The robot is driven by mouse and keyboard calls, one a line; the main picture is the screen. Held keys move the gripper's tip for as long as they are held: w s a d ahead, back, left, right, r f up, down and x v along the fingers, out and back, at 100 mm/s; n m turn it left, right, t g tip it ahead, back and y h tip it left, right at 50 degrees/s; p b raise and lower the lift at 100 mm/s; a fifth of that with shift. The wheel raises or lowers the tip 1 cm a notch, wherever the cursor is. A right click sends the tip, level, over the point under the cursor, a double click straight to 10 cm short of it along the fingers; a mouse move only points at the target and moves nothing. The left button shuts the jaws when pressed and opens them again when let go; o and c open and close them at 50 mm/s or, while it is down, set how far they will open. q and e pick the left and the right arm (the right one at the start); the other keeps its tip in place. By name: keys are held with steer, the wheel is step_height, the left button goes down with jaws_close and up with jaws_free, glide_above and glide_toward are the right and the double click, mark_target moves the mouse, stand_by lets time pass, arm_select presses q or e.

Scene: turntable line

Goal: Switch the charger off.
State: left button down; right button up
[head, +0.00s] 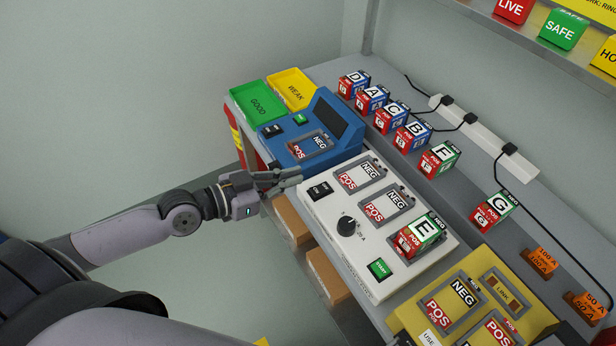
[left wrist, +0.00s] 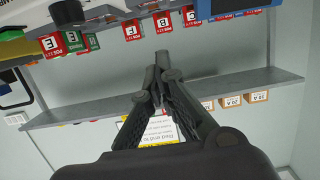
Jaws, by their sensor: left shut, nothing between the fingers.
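The charger (head: 325,212) is a white sloped box in the head view, with a black dial (head: 347,226), a green START button (head: 379,269) and a black switch (head: 319,191) at its upper left corner. The switch's label is too small to read. A red and green battery block E (head: 420,234) sits in the bay nearest the front; the other two bays (head: 360,174) are empty. My left gripper (head: 298,176) is shut and empty, its tips just left of and close to the black switch; contact cannot be told. It also shows shut in the left wrist view (left wrist: 161,58). My right gripper is out of view.
A blue tester (head: 290,149) stands behind the charger, beside green (head: 252,108) and yellow (head: 283,78) trays. A yellow unit (head: 410,312) stands in front. Several lettered blocks and a white power strip (head: 490,140) line the right. Cardboard boxes (head: 325,277) sit below.

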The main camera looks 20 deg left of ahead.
arm_select(q)
steer(key=shift+s+a+r, duration=0.35)
steer(key=shift+s+r, duration=0.05)
steer(key=shift+s, duration=0.2)
steer(key=shift+f, duration=0.1)
steer(key=w+a+f+n+y, duration=0.1)
steer(key=a+f+n+y, duration=0.15)
steer(key=a+f, duration=0.55)
steer(key=w+a+f+n+y, duration=0.1)
steer(key=a+f+y, duration=0.3)
steer(key=f, duration=0.7)
steer(key=s+a+f+n+g+y, duration=0.15)
steer(key=s+f, duration=0.25)
steer(key=f, duration=0.5)
steer(key=s+a+f+g+y, duration=0.1)
steer(key=s+a+f+g, duration=0.1)
steer(key=s+f, duration=0.45)
steer(key=s+d+f+g, duration=0.4)
steer(key=s+f, duration=0.8)
steer(key=f, duration=0.3)
steer(key=s+d+f+g, duration=0.2)
steer(key=s+d+f, duration=0.1)
steer(key=s, duration=0.4)
steer(key=s+d+f+g, duration=0.1)
steer(key=s+d+f, duration=0.2)
steer(key=s+d, duration=0.2)
steer(key=s, duration=0.3)
steer(key=shift+s+d+g, duration=0.15)
steer(key=shift+d+g, duration=0.2)
steer(key=shift+d, duration=0.05)
